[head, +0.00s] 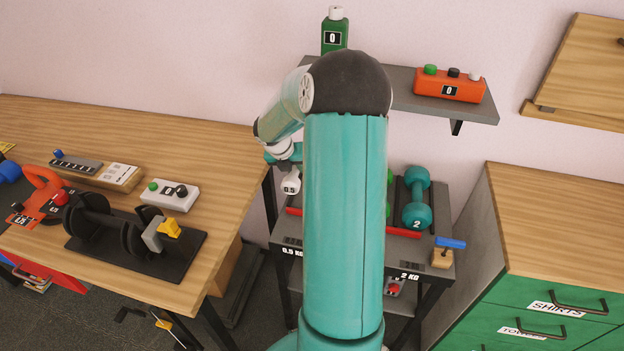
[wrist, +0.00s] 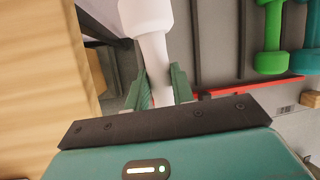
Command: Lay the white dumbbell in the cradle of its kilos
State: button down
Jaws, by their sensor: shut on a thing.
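The white dumbbell (head: 291,183), marked 0.5, hangs at the end of my arm in the head view, over the left side of the grey rack (head: 438,258). In the wrist view the white dumbbell (wrist: 146,14) stands between the fingers of my gripper (wrist: 159,88), which is shut on its handle. I cannot tell whether it touches the rack. The rack's front reads 0.5 KG at the left and 2 KG at the right. The left cradle shows only partly; my arm hides the rack's middle.
A green dumbbell (wrist: 271,40) and a teal dumbbell (head: 417,200) marked 2 lie in the rack to the right. A wooden table (head: 215,160) is close on the left. A shelf (head: 400,92) hangs above, and a green-drawered cabinet (head: 560,220) stands at right.

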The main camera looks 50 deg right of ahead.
jog(key=d+f, duration=0.2)
jog(key=d, duration=0.1)
jog(key=s+d+f, duration=0.1)
jog(key=d+f, duration=0.2)
jog(key=shift+s+f, duration=0.2)
jog(key=shift+f, duration=0.05)
jog(key=shift+d+f, duration=0.35)
jog(key=shift+f, duration=0.15)
jog(key=shift+s+d+f, duration=0.1)
jog(key=shift+d+f, duration=0.1)
jog(key=shift+f, duration=1.45)
jog(key=shift+f, duration=0.1)
jog(key=c, duration=1.2)
grip_release()
